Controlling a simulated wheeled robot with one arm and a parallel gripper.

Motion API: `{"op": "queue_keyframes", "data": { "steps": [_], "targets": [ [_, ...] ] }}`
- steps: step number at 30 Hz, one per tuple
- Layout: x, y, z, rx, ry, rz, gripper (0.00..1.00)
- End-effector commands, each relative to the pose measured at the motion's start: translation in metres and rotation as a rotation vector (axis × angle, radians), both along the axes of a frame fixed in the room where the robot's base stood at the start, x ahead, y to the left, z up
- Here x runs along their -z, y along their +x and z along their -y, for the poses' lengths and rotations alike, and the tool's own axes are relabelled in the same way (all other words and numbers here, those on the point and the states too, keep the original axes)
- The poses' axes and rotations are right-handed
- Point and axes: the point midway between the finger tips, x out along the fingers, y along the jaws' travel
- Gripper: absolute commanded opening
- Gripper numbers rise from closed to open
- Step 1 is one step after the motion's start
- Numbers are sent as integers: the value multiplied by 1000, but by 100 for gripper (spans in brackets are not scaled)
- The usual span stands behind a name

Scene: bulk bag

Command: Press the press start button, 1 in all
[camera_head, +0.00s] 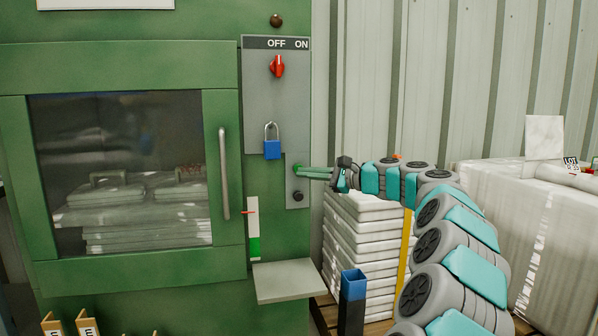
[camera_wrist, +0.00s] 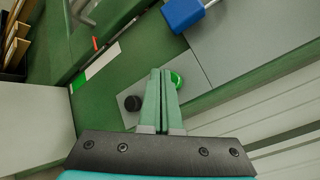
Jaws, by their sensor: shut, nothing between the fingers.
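The green round button (camera_wrist: 177,80) is on a grey plate of the press, beside a black button (camera_wrist: 132,103). The black button also shows in the head view (camera_head: 297,196), on the lower plate. My gripper (camera_head: 298,170) has its green fingers shut and empty, pointing left at the upper part of that plate, and hides the green button there. In the wrist view my shut fingertips (camera_wrist: 160,72) lie just beside the green button; I cannot tell whether they touch it.
The green press has a windowed door with a handle (camera_head: 224,174). A blue padlock (camera_head: 272,149) hangs below a red OFF/ON switch (camera_head: 277,66). A grey shelf (camera_head: 287,280) juts out below the buttons. Stacked white bags (camera_head: 365,240) stand under my arm.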

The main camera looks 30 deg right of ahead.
Motion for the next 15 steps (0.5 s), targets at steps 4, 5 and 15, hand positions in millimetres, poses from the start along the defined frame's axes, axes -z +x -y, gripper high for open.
{"op": "queue_keyframes", "data": {
  "steps": [4,5,15],
  "targets": [
    [0,-3,-1,-1,0,-1,0],
    [1,-3,-1,-1,0,-1,0],
    [1,-7,-2,-1,1,-1,0]
  ]
}}
